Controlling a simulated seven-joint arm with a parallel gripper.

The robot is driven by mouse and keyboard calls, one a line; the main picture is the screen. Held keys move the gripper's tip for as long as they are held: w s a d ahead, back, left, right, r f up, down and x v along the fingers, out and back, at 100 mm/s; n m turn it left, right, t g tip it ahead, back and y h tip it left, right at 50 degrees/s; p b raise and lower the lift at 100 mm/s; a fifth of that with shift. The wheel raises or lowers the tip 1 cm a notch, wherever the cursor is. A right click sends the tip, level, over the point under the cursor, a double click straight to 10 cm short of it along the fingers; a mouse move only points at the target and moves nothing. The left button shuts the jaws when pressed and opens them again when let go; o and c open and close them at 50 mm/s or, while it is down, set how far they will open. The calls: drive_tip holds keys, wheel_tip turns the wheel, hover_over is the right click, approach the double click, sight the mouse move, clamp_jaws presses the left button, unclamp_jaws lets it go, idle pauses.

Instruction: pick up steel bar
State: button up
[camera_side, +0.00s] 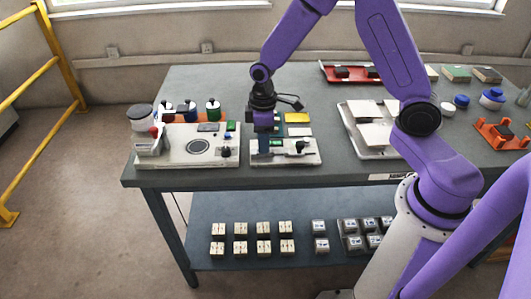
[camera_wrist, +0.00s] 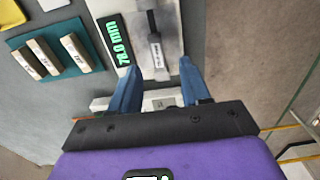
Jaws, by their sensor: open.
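A pale grey bar-like block (camera_wrist: 160,103) lies crosswise between my gripper's fingers in the wrist view, at the near end of a white measuring device. Its small label is unreadable, so I cannot tell for certain that it is the steel bar. My gripper (camera_wrist: 159,66) is open, with one blue finger on each side. In the side view my gripper (camera_side: 264,148) points down over the left end of the measuring device (camera_side: 285,158). The green display (camera_wrist: 118,40) reads 70.0 mm. A dark slide with a light label is beside it.
Several beige bars (camera_wrist: 42,57) lie on a teal mat (camera_wrist: 84,80) left of the device in the wrist view. A white machine with a round plate (camera_side: 198,147) stands left of my gripper. A tray with white tiles (camera_side: 375,134) is to the right.

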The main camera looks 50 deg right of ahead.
drive_tip(key=shift+d+f, duration=0.15)
drive_tip(key=shift+f, duration=1.6)
drive_tip(key=shift+c, duration=0.3)
clamp_jaws()
drive_tip(key=shift+r, duration=0.15)
